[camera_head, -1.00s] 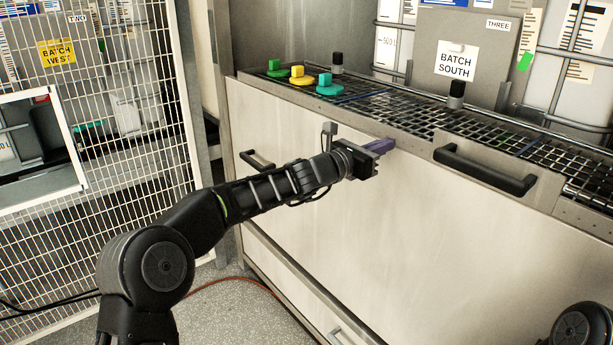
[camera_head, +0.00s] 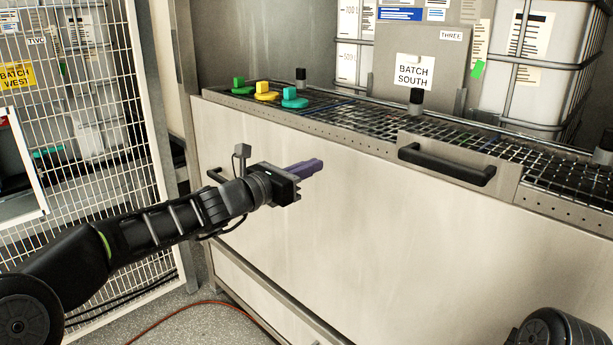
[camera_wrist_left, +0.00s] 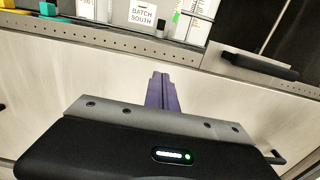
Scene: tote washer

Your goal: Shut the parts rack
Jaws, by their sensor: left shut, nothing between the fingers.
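The parts rack (camera_head: 300,160) is a wide pale-fronted unit with a wire mesh top (camera_head: 360,112) and a black bar handle (camera_head: 447,163) at its upper right. A second black handle sits at its left, partly hidden behind my left wrist. My left gripper (camera_head: 308,168) is shut and empty, its purple fingers in front of the pale panel, below the mesh edge and left of the black bar handle. In the left wrist view the purple fingers (camera_wrist_left: 160,92) point at the panel, and the bar handle (camera_wrist_left: 258,66) is to their right. Contact with the panel cannot be told.
Green, yellow (camera_head: 267,91) and teal (camera_head: 293,98) knobbed parts sit on the mesh at the left. A grey bin labelled BATCH SOUTH (camera_head: 413,72) stands behind. A white mesh fence (camera_head: 100,110) is at the left. A red cable (camera_head: 190,312) lies on the floor.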

